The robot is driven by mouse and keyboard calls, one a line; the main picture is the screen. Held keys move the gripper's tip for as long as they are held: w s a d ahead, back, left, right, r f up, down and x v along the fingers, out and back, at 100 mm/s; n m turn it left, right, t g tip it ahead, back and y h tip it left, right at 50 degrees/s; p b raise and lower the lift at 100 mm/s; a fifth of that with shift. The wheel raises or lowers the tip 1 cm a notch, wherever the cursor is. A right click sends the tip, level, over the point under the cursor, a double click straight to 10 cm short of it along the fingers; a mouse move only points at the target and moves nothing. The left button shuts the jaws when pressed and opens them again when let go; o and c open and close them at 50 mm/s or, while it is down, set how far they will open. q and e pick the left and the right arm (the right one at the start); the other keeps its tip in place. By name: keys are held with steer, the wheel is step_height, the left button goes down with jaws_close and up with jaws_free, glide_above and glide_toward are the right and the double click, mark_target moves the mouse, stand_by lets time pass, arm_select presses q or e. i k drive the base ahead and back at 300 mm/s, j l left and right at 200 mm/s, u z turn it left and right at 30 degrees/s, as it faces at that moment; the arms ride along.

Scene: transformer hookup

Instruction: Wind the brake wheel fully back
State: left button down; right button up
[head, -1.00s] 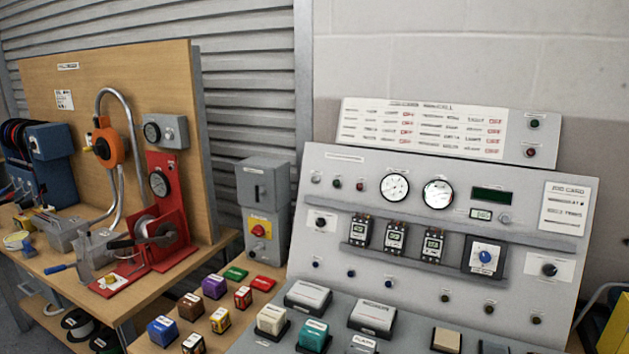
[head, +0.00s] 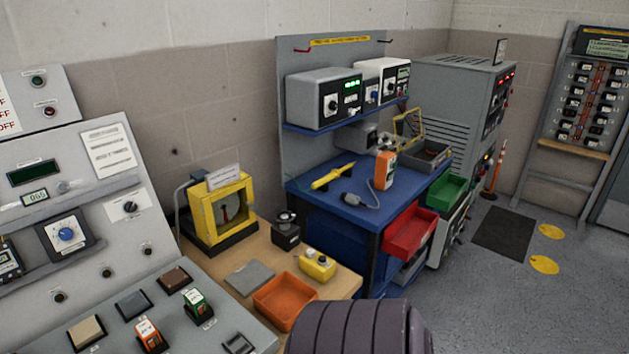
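I cannot make out a brake wheel in the head view now. A small black device with a round top (head: 286,230) stands on the wooden bench, but I cannot tell what it is. Neither of my grippers is in view. A dark ribbed rounded part at the bottom centre looks like part of my own arm; no fingers show on it.
The grey control console (head: 75,215) is at left. The wooden bench (head: 333,283) holds a yellow-framed meter (head: 218,208), an orange tray (head: 285,300) and a yellow box (head: 317,263). A blue workbench (head: 315,205) with a red bin (head: 409,232) stands behind. Floor is open at right.

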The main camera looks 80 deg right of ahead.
mark_target(284, 219)
steer(key=z, duration=2.2)
steer(key=i+l+u, duration=0.35)
steer(key=l, duration=0.3)
